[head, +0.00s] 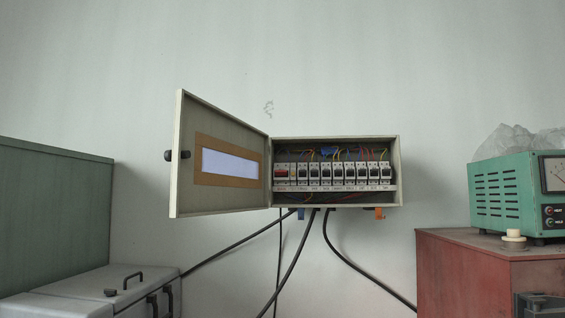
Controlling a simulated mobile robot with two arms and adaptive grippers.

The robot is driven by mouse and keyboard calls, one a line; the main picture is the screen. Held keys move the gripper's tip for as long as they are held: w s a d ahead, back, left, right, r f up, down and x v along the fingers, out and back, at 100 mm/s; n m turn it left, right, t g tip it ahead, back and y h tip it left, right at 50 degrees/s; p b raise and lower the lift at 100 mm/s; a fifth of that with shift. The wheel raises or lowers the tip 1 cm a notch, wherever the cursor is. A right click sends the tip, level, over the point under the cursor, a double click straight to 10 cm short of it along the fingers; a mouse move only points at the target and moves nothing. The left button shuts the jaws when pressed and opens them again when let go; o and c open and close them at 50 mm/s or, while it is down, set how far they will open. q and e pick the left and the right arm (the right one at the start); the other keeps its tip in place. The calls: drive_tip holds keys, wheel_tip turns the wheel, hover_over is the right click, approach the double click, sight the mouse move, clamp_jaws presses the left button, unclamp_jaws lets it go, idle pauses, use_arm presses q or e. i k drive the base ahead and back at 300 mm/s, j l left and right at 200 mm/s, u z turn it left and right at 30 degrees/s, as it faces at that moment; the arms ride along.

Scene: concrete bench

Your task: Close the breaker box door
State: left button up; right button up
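The breaker box (397,190) is mounted on the wall in the middle of the head view. Its front is open and shows a row of breakers (335,173) with coloured wires above them. The door (225,203) is hinged at the box's left side and stands wide open, swung out to the left. It has a white window panel in a tan frame (230,161) and a dark round knob (178,155) near its free left edge. Neither of my grippers is in view.
Black cables (292,262) hang from under the box. A green cabinet (60,205) and a grey case (90,290) stand at left. A red cabinet (470,275) at right carries a green meter unit (505,195). The space before the box is clear.

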sight(211, 145)
drive_tip(key=i+j+z, duration=0.1)
drive_tip(key=j+z, duration=0.4)
drive_tip(key=j, duration=0.55)
drive_tip(key=k+j+z, duration=0.1)
drive_tip(key=j+z, duration=0.4)
drive_tip(key=j, duration=0.55)
drive_tip(key=k+j, duration=0.1)
drive_tip(key=j, duration=1.1)
drive_tip(key=k, duration=0.05)
